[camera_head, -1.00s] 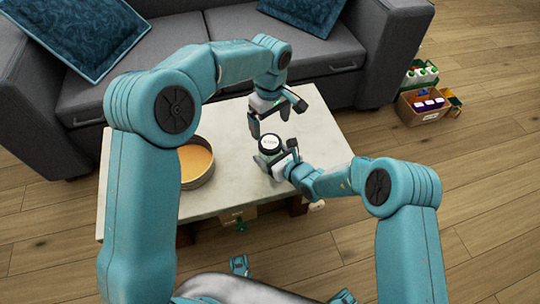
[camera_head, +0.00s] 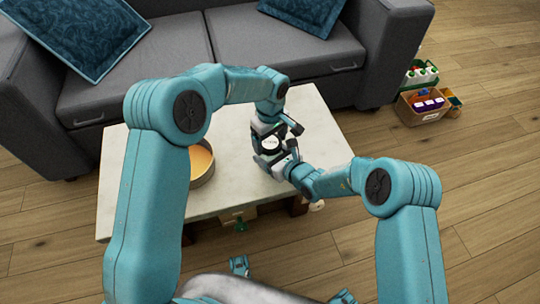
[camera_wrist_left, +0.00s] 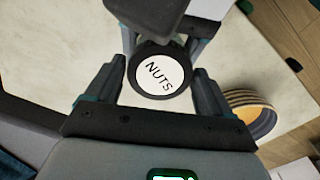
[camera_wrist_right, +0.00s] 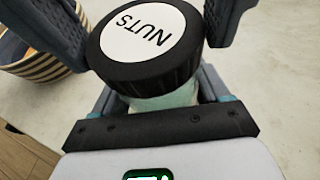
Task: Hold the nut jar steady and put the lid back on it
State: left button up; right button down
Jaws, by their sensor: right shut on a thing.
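The nut jar (camera_wrist_right: 165,100), pale green below its lid, stands on the white table (camera_head: 225,192). The black lid (camera_wrist_right: 148,45) with a white NUTS label rests on top of the jar; I cannot tell whether it is fully seated. It also shows in the left wrist view (camera_wrist_left: 160,74) and in the head view (camera_head: 270,144). My right gripper (camera_head: 272,165) is shut on the jar's body, below the lid. My left gripper (camera_wrist_left: 158,88) is open above, its fingers on either side of the lid with small gaps. Most of the jar is hidden by the grippers.
A striped bowl (camera_head: 204,170) with an orange inside stands on the table left of the jar. A grey sofa (camera_head: 225,45) stands behind the table. Boxes (camera_head: 428,106) with items are on the floor at the right. The table's right part is clear.

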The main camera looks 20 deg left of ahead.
pick_arm(q)
jog(key=c, duration=0.7)
jog(key=m, duration=0.7)
jog(key=o, duration=1.1)
jog(key=shift+o, duration=0.2)
jog(key=shift+r, duration=2.25)
